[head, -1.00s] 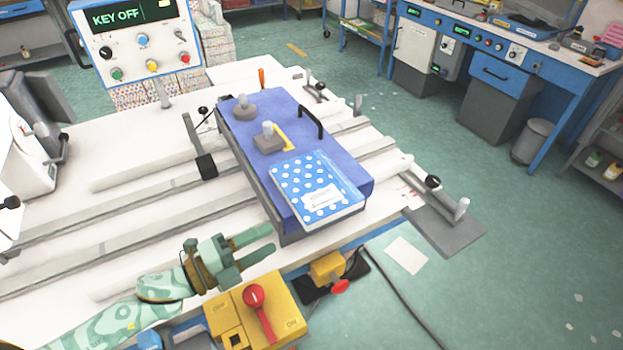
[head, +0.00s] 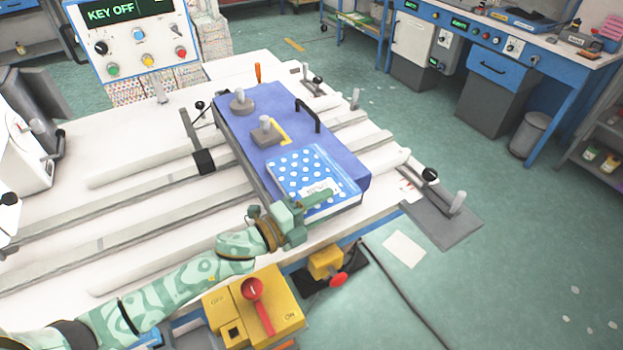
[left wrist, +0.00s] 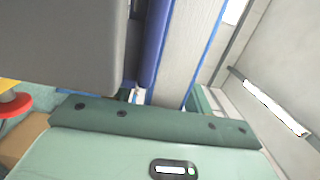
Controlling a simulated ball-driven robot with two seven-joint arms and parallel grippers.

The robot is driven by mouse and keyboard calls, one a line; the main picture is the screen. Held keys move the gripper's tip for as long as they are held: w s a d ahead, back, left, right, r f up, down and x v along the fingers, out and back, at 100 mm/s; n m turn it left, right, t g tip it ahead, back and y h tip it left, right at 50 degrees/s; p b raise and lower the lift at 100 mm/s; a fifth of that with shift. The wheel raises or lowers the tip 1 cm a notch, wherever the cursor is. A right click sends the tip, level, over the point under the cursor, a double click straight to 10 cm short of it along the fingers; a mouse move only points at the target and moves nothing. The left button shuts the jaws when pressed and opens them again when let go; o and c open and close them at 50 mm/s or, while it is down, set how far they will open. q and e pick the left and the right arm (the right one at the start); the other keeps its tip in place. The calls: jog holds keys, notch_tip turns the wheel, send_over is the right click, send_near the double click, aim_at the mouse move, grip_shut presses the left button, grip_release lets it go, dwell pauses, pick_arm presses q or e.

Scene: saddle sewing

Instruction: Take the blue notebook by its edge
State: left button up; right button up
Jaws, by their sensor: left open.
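The blue notebook (head: 300,165) has white dots and a pale label. It lies flat on the purple-blue padded top of a long block (head: 235,135), at the block's near end. My left gripper (head: 322,200) is at the notebook's near edge. One finger shows over the label area; the other is hidden in the head view. The jaws are open, and I cannot tell whether they touch the notebook. In the left wrist view, the notebook's pale page edge (left wrist: 190,50) shows between two blue cover lines, just past the green gripper body. My right gripper is not in view.
Weights (head: 265,130) and a black handle (head: 308,115) stand on the block beyond the notebook. A yellow switch box (head: 272,312) with a red lever is below my left arm.

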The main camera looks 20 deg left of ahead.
pick_arm(q)
grip_shut()
jog(key=shift+r, duration=0.1)
